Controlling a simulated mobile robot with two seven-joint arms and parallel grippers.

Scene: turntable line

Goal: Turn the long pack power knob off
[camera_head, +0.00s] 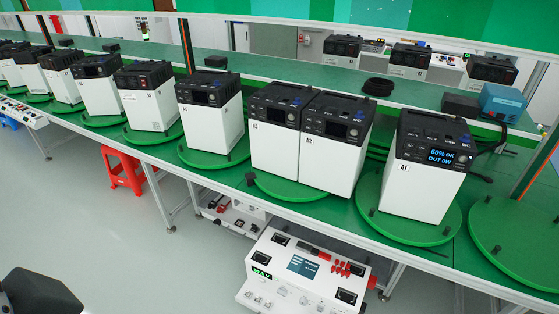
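Several white power packs with black tops stand on green turntables along the line. The pack marked A1 (422,185) stands nearest at the right; its lit display (441,157) reads "60% OK OUT 0W". The pack marked A2 (325,165) and another pack (274,150) beside it share one turntable and have dark displays. Small blue parts show on their top right corners; I cannot tell whether one is the power knob. I cannot tell which pack is the long one. Neither gripper's fingers are in view; a dark rounded part shows at the lower left, probably mine.
A white test unit (305,268) sits below the line's front edge. A red stool (124,172) stands on the floor at left. An empty turntable (518,235) is at the far right. A blue box (502,102) and black cable coil (377,87) lie behind the packs.

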